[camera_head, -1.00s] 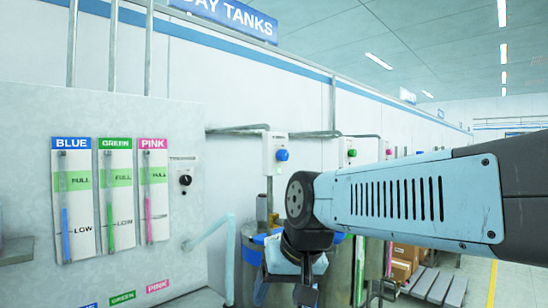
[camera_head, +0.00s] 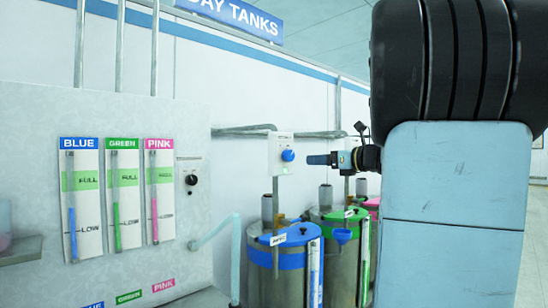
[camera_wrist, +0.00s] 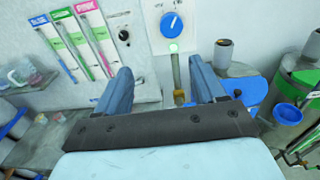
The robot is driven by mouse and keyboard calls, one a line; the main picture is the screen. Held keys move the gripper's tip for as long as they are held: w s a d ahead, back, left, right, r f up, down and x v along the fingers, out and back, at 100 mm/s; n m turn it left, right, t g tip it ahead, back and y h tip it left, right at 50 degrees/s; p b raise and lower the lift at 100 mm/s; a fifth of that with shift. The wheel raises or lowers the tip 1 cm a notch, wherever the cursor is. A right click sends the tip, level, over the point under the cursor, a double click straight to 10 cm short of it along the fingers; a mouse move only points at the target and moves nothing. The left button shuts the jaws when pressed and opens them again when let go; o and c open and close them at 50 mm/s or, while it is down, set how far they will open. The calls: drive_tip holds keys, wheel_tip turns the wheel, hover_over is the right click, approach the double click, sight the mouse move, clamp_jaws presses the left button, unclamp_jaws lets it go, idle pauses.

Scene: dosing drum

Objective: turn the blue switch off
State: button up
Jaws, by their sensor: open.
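The blue switch (camera_head: 288,155) is a round knob on a white wall box (camera_head: 281,146) above the blue-banded drum. In the wrist view the blue switch (camera_wrist: 172,23) shows at the top, its white pointer mark tilted slightly right of upright. Small labels beside it are too small to read. A green lamp (camera_wrist: 173,47) glows below it. My gripper (camera_head: 312,160) is just right of the knob in the head view, fingers pointing left, apart from it. In the wrist view my gripper (camera_wrist: 159,66) is open and empty, its two blue fingers below the knob.
A blue-lidded drum (camera_head: 284,258) stands under the switch, with a green-lidded drum (camera_head: 338,214) to its right. Blue, green and pink level gauges (camera_head: 116,195) and a black knob (camera_head: 192,180) are on the left panel. A pipe (camera_wrist: 178,75) runs down below the switch.

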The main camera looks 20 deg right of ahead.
sight(291, 155)
drive_tip(key=shift+m+t, duration=0.4)
drive_tip(key=shift+m, duration=0.2)
drive_tip(key=x, duration=0.4)
drive_tip(key=d+x, duration=0.1)
drive_tip(key=x, duration=0.4)
drive_tip(key=d+x, duration=0.1)
drive_tip(key=x, duration=0.3)
drive_tip(key=shift+w+r, duration=0.3)
drive_tip(key=shift+w, duration=0.3)
drive_tip(key=c, duration=1.1)
